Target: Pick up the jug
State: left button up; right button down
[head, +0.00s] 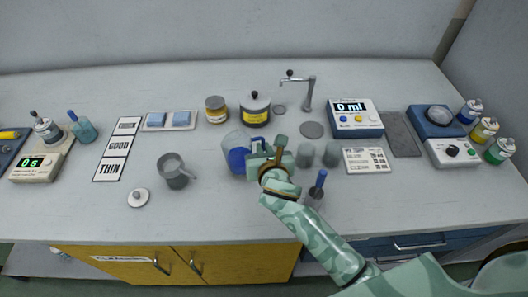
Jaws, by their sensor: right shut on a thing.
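A clear jug (233,143) with blue in its lower part is in the middle of the worktop and looks upright. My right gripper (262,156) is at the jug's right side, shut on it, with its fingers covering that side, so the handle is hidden. I cannot tell whether the jug's base touches the worktop. My left gripper is not in view.
A grey mug-like vessel (173,172) and a white lid (138,198) are left of the jug. Grey cylinders (305,155) and a blue-handled tool (318,184) are close right of my gripper. The front-middle worktop is clear.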

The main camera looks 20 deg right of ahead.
jog(key=s+d+r+p, duration=0.3)
jog(key=s+r+p, duration=0.3)
jog(key=s+r, duration=0.3)
jog(key=shift+s+d+r, duration=0.15)
jog(key=shift+s+r, duration=0.2)
jog(key=shift+s, duration=1.9)
